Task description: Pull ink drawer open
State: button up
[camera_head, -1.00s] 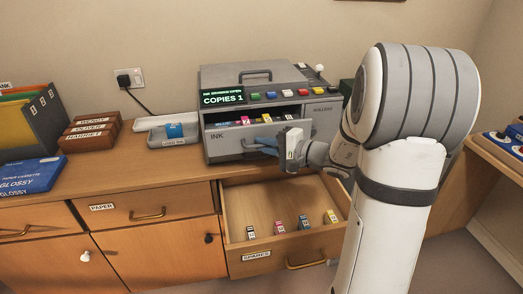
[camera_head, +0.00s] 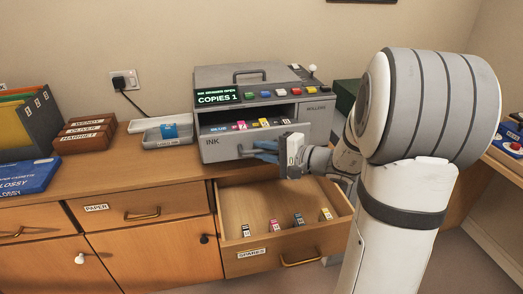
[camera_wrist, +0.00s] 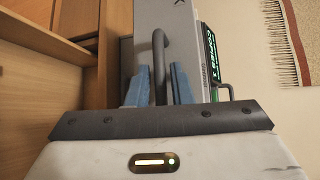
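The grey copier (camera_head: 245,76) stands on the wooden desk. Its ink drawer (camera_head: 225,149), marked INK, is pulled out at the front, with several coloured cartridges (camera_head: 240,127) showing inside. My gripper (camera_head: 262,152) is at the drawer's front, its blue fingers around the handle. In the wrist view, the dark bar handle (camera_wrist: 160,65) stands between the two blue fingers (camera_wrist: 160,85), which sit close against its sides. The fingertips' exact contact is hard to see. The copier's small screen (camera_head: 218,97) reads COPIES 1.
The open SPARES drawer (camera_head: 240,200) juts out below, with several cartridges standing in it. A grey tray (camera_head: 167,142) with a blue cartridge is left of the copier. Brown boxes (camera_head: 85,138) and a blue paper pack (camera_head: 25,175) lie further left.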

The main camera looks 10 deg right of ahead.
jog(key=v, duration=0.7)
jog(key=shift+s, duration=0.1)
jog(key=s+a+r+n+g+h+p, duration=0.2)
jog(key=s+a+r+n+g+p, duration=0.1)
jog(key=s+a+g+p, duration=0.3)
jog(key=s+a+r+n+g+h+p, duration=0.1)
jog(key=s+a+r+n+g+p, duration=0.15)
jog(key=s+a+g+p, duration=0.35)
jog(key=s+d+r+n+t+h+p, duration=0.3)
jog(key=s+d+r+n+h+p, duration=0.2)
jog(key=s+d+r+h+p, duration=0.1)
jog(key=shift+s+r+h, duration=0.35)
jog(key=shift+r+h, duration=0.15)
jog(key=shift+h, duration=0.7)
